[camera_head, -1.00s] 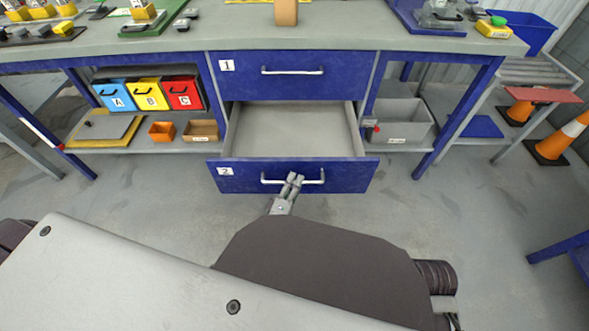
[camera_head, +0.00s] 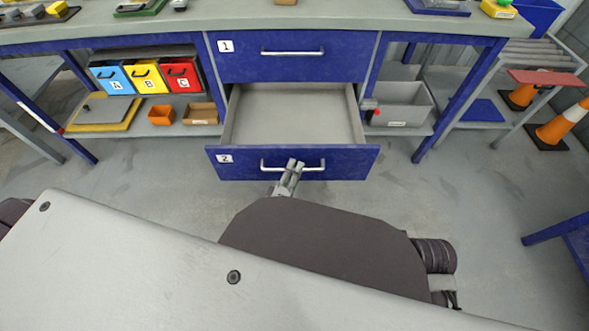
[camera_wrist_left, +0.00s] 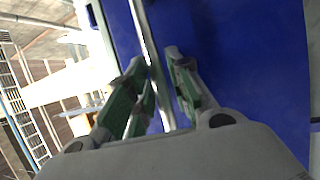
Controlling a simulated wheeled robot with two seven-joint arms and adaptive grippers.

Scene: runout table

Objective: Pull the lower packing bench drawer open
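The lower packing bench drawer (camera_head: 230,166), blue and marked 2, stands well open, its empty grey inside showing. Its silver bar handle (camera_head: 314,168) runs across the front. My left gripper (camera_head: 291,167) is at the middle of this handle. Contact on both sides is hard to make out. The upper drawer (camera_head: 345,55), marked 1, is shut.
Blue, yellow and red bins (camera_head: 146,79) sit on the shelf left of the drawers. A grey bin (camera_head: 405,108) is on the right. Bench legs flank the drawers. Orange cones (camera_head: 562,127) stand at far right. The floor before the drawer is clear apart from my arm.

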